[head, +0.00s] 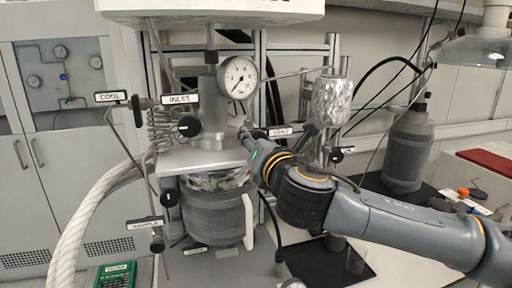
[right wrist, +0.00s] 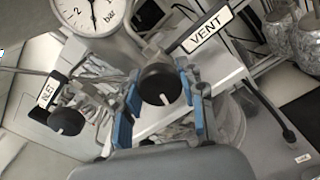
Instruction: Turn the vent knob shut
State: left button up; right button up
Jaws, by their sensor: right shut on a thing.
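The black vent knob (right wrist: 160,84) sits beside the white VENT label (right wrist: 207,32) in the right wrist view. My right gripper (right wrist: 160,96) has its blue fingertips on either side of the knob and is shut on it. In the head view my right arm reaches in from the right, and the right gripper (head: 247,137) is at the reactor head, just left of the VENT label (head: 280,132). It hides the vent knob there. My left gripper is not in view.
The pressure gauge (head: 239,78) stands just above the gripper. The black inlet knob (head: 189,125) is close on the left, under the INLET label (head: 180,99). A foil-wrapped column (head: 331,101) and a grey bottle (head: 408,150) stand to the right.

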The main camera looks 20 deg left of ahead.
jog(key=m+b, duration=0.1)
jog(key=m, duration=0.1)
jog(key=m+b, duration=0.1)
jog(key=shift+f+m, duration=0.2)
jog(key=shift+m, duration=0.2)
jog(key=m+b, duration=0.1)
jog(key=m, duration=0.2)
jog(key=shift+r+m+b, duration=0.1)
jog(key=shift+m+b, duration=0.2)
jog(key=shift+b, duration=0.05)
jog(key=m+b, duration=0.1)
jog(key=m, duration=0.3)
jog(key=shift+b, duration=0.3)
jog(key=shift+r+m+b, duration=0.1)
jog(key=shift+m+b, duration=0.25)
jog(key=shift+m, duration=1.05)
jog(key=o, duration=1.2)
